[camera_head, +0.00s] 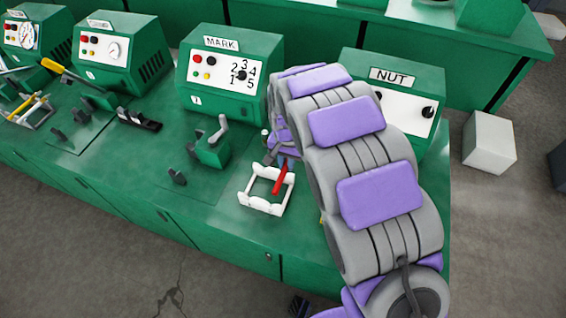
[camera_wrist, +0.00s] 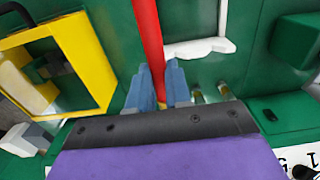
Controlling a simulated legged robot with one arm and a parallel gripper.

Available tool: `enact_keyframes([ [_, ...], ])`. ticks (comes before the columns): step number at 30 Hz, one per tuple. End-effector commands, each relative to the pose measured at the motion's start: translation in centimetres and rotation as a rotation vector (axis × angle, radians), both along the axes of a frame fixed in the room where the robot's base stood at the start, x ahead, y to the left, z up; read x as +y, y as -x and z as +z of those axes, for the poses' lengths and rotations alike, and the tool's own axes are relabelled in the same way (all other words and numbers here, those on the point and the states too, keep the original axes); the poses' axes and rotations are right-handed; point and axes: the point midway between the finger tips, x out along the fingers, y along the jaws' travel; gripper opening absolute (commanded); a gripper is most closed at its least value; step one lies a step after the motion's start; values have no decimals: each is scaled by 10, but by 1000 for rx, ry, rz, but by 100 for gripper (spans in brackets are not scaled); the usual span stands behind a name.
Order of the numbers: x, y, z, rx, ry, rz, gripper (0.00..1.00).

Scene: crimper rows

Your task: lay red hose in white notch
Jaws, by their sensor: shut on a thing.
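The red hose (camera_head: 281,178) is a short straight piece, seen over the right part of the white frame in the head view. It also shows in the wrist view (camera_wrist: 147,38), running up from between my fingers. My gripper (camera_wrist: 160,82) is shut on its near end. The white frame (camera_head: 264,208) stands on the green bench with dipped, notched rails. One of its white rails (camera_wrist: 200,48) shows right of the hose in the wrist view. I cannot tell whether the hose touches the frame or sits in a notch.
A yellow frame (camera_wrist: 90,55) is close on the left in the wrist view. A green crank block (camera_head: 213,150) stands left of the white frame. The MARK box (camera_head: 225,70) and NUT box (camera_head: 403,100) stand behind. My arm hides the bench's right part.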

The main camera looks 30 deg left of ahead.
Motion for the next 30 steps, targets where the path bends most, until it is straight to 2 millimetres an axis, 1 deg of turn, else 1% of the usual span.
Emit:
enact_keyframes([
  [1,7,5,-3,-2,5,5,0],
  [6,14,9,-10,-3,8,1,0],
  [14,5,9,-24,-1,1,2,0],
  [19,2,9,-40,-1,-4,1,0],
  [25,10,9,-65,-2,4,1,0],
  [30,12,9,-84,-1,9,3,0],
])
